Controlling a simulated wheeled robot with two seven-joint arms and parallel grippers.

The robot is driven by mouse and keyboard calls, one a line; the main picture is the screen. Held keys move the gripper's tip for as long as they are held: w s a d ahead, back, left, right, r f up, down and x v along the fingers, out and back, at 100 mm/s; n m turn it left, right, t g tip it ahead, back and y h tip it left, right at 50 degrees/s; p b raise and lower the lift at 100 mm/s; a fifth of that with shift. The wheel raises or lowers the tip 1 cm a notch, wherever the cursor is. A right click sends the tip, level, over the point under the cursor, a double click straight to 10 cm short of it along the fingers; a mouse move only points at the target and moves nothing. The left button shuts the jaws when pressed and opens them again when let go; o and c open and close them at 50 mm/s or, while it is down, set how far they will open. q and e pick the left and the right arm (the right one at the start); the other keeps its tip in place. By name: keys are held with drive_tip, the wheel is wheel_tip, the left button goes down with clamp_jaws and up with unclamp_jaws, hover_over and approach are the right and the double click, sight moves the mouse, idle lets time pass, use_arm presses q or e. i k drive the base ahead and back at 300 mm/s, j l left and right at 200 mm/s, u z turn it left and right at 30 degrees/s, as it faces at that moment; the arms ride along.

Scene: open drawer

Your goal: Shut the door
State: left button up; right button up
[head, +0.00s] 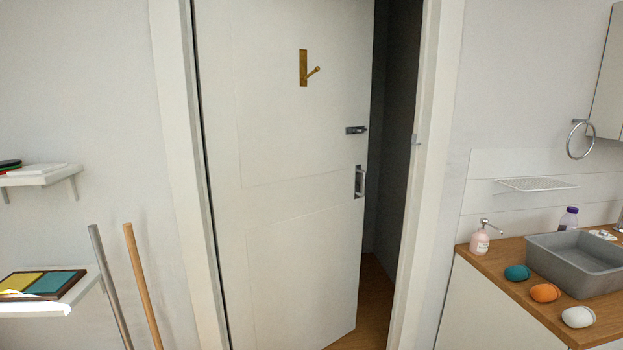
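The white door (285,220) stands ajar in the middle of the head view. A dark gap shows between its right edge and the right side of the white frame (428,170). A metal pull handle (360,183) sits near the door's right edge, with a small metal latch (356,130) above it. A brass hook (305,69) is fixed high on the door. Neither of my grippers is in view.
At right, a wooden counter (480,268) holds a grey basin (574,264), a pink soap dispenser (480,242) and several small round objects. At left, a grey pole (108,285) and a wooden pole (143,285) lean near wall shelves (45,178). Space before the door looks clear.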

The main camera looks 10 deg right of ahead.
sight(286, 164)
drive_tip(key=i+l+z, duration=0.3)
drive_tip(key=i+l, duration=0.2)
drive_tip(key=i+l+z, duration=0.3)
drive_tip(key=i+l, duration=0.15)
drive_tip(key=i, duration=0.1)
